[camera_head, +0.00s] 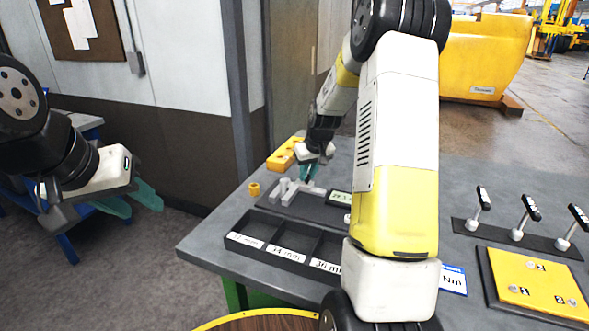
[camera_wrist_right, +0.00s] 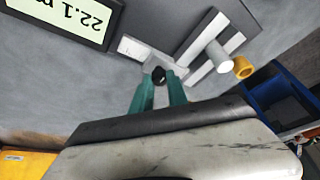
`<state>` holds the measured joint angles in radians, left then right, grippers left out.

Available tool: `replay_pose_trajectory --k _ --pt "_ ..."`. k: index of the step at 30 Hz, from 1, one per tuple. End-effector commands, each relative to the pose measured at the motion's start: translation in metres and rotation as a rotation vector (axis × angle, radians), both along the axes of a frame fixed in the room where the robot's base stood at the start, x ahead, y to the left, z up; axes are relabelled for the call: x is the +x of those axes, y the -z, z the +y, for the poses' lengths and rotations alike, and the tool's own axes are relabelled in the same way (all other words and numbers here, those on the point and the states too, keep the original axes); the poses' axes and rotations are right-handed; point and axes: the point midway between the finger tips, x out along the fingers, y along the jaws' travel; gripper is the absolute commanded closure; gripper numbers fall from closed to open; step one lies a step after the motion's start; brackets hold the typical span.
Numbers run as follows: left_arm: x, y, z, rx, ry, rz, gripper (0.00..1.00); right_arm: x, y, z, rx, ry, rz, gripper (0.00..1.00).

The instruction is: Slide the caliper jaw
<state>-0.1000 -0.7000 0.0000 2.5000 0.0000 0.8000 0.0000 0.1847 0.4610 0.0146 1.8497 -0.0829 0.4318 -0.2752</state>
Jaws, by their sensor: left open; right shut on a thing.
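The pale grey caliper (camera_head: 290,197) lies on a dark plate on the grey bench, left of my right forearm. My right gripper (camera_head: 308,172) reaches down over it. A pale cylinder (camera_wrist_right: 217,56) is at the caliper's bars. The green display (camera_wrist_right: 70,17) reads about 22.1, with its unit cut off. My left gripper (camera_head: 142,200) is open and empty, off the bench at left.
A black tray (camera_head: 262,254) with labelled compartments lies in front of the caliper. A yellow ring (camera_head: 254,189) and a yellow block (camera_head: 284,154) are near the bench's left edge. Levers (camera_head: 517,237) and a yellow panel (camera_head: 535,284) are at right. My right arm hides the bench's middle.

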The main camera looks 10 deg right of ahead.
Motion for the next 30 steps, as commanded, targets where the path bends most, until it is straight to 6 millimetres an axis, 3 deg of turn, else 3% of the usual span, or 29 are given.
replay_pose_trajectory --k 11,18,26,27,30 --pt "0.0 0.0 0.0 0.0 0.0 0.0 0.59 -0.001 0.0 -0.001 0.0 0.001 0.0 1.0" --pt "0.0 0.0 0.0 0.0 0.0 0.0 0.59 -0.019 0.0 -0.026 0.0 0.004 0.001 1.0" --pt "0.0 0.0 0.0 0.0 0.0 0.0 0.59 -0.02 0.0 -0.027 0.0 -0.001 -0.001 1.0" --pt "0.0 0.0 0.0 0.0 0.0 0.0 0.59 -0.02 0.0 -0.027 0.0 -0.001 -0.001 0.79" --pt "0.0 0.0 0.0 0.0 0.0 0.0 0.59 -0.02 -0.001 -0.027 0.0 -0.001 -0.001 0.59"
